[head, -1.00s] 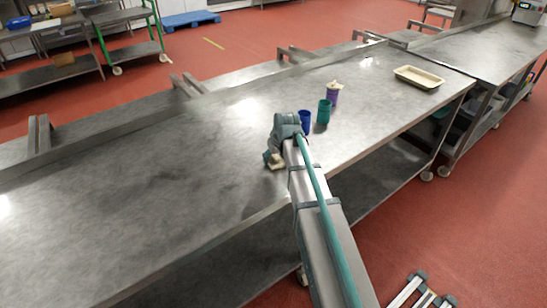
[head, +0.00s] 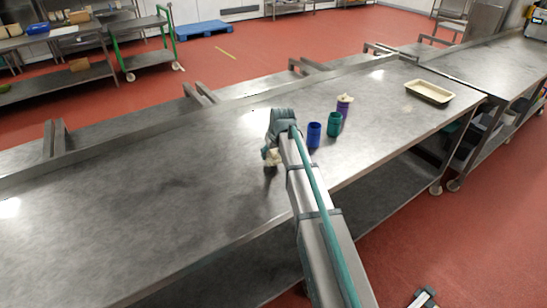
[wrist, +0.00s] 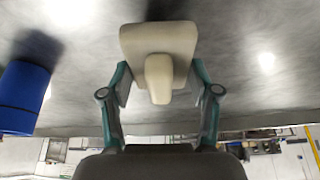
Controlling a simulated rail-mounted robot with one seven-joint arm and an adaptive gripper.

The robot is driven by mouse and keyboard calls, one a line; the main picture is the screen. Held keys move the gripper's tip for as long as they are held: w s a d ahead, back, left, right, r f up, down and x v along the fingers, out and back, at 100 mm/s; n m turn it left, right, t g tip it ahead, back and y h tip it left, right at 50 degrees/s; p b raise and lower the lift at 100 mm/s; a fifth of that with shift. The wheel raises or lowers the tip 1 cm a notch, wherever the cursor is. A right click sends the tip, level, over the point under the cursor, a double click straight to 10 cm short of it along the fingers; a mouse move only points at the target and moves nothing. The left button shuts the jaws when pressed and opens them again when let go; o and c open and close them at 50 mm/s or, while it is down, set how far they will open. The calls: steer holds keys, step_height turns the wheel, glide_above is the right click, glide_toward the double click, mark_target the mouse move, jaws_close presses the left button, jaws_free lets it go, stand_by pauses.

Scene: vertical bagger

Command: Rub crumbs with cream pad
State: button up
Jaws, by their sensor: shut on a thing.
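The cream pad (wrist: 158,42) has a broad flat block and a rounded handle (wrist: 158,78) in the wrist view. My gripper (wrist: 160,88) is shut on it, one finger on each side. In the head view the pad (head: 271,157) shows at the end of my arm, over the steel table (head: 130,210). A dark shadow lies just below it, and it looks slightly above the surface. I cannot make out crumbs for certain in either view.
A blue cup (head: 314,134), a teal cup (head: 334,124) and a purple container with a pale top (head: 344,106) stand right of my gripper. A cream tray (head: 429,93) lies farther right. The table's left part is clear.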

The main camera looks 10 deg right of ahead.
steer(key=shift+r+p, duration=1.2)
steer(key=shift+r, duration=1.45)
